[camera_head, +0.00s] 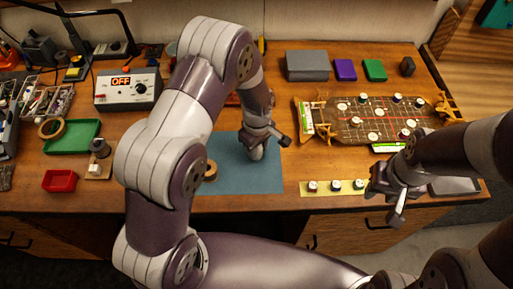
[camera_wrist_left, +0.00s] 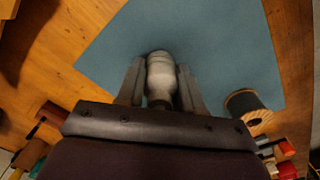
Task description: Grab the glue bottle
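The glue bottle (camera_wrist_left: 161,75) is a whitish, rounded bottle over the blue mat. In the left wrist view it sits between the two fingers of my left gripper (camera_wrist_left: 161,88), which lie close against both its sides. In the head view my left gripper (camera_head: 258,140) is over the mat and the bottle's pale lower part (camera_head: 257,152) shows beneath it; the rest is hidden by the gripper. I cannot tell whether its base touches the mat. My right gripper (camera_head: 392,200) hangs empty near the table's front right; its finger gap is not clear.
The blue mat (camera_head: 235,180) carries a brown roll (camera_head: 210,171) left of the bottle. A yellow strip (camera_head: 320,188) with small pots lies to the right. A wooden car deck (camera_head: 350,122) is behind it. A power supply (camera_head: 128,88) and green tray (camera_head: 75,138) stand left.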

